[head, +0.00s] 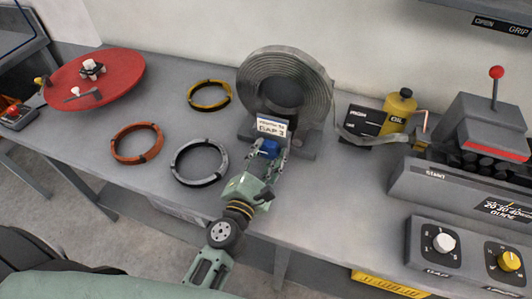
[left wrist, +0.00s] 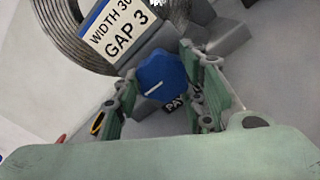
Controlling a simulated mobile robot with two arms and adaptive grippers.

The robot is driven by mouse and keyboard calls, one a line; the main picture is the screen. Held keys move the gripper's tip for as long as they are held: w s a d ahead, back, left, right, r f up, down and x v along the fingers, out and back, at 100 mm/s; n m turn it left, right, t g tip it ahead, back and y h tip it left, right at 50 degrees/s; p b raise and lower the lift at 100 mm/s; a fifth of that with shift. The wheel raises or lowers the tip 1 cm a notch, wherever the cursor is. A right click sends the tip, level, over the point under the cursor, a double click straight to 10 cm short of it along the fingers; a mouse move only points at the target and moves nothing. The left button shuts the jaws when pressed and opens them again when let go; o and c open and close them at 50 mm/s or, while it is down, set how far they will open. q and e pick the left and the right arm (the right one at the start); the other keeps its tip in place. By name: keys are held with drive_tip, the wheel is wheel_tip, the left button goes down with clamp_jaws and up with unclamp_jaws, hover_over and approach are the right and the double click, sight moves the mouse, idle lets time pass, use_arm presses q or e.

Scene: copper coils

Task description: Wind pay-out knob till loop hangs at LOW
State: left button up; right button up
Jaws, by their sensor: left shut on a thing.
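The blue pay-out knob (head: 270,146) sits at the foot of the coil stand. In the left wrist view the knob (left wrist: 161,74) has a white pointer line, and a partly hidden "PAY" label is beside it. My left gripper (head: 269,157) is shut on the knob, a finger on each side. The grey strip coil (head: 249,88) stands upright behind a card, which reads "WIDTH 30 GAP 3" in the left wrist view. The strip's loop (head: 352,138) sags right of the coil, across a black level board (head: 367,117). Its lower markings are too small to read. My right gripper is not in view.
Yellow (head: 226,100), copper (head: 155,155) and grey (head: 224,168) rings lie left of the coil. A red turntable (head: 118,78) is further left. Right are a yellow oil bottle (head: 398,103), a roller machine (head: 485,135) and a dial box (head: 460,262).

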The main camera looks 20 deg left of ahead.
use_arm(q)
drive_tip(key=shift+r, duration=0.15)
drive_tip(key=m+p, duration=0.1)
drive_tip(key=m, duration=0.1)
drive_tip(key=shift+r+m, duration=0.2)
drive_tip(key=shift+m, duration=0.2)
drive_tip(key=m+p, duration=0.1)
drive_tip(key=m, duration=0.1)
drive_tip(key=shift+w+r+m, duration=0.1)
drive_tip(key=shift+m, duration=0.2)
drive_tip(key=shift+d+m+p, duration=0.15)
drive_tip(key=shift+m+p, duration=1.1)
drive_tip(key=shift+m, duration=1.35)
drive_tip(key=o, duration=1.1)
drive_tip(key=shift+f, duration=0.25)
